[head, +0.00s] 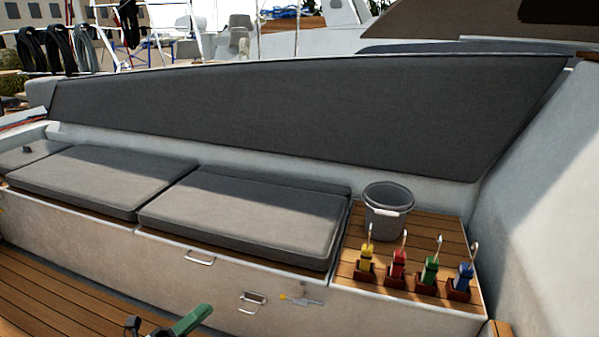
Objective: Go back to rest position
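My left gripper (147,327) shows only in part at the bottom edge of the head view, left of the middle. Two dark fingertips stand apart with a gap between them, and I see nothing held in the gap. A green piece with a dark mark sits just right of the tips; I cannot tell if it is part of my arm. The gripper is over the wooden deck, in front of the bench. The rest of it is cut off by the picture edge. My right gripper is out of view.
A bench with grey cushions (240,215) runs across the view. A grey bucket (388,212) stands on its slatted right end, behind yellow (366,257), red (398,262), green (430,268) and blue (464,276) items in dark holders. The wooden deck (50,300) looks clear.

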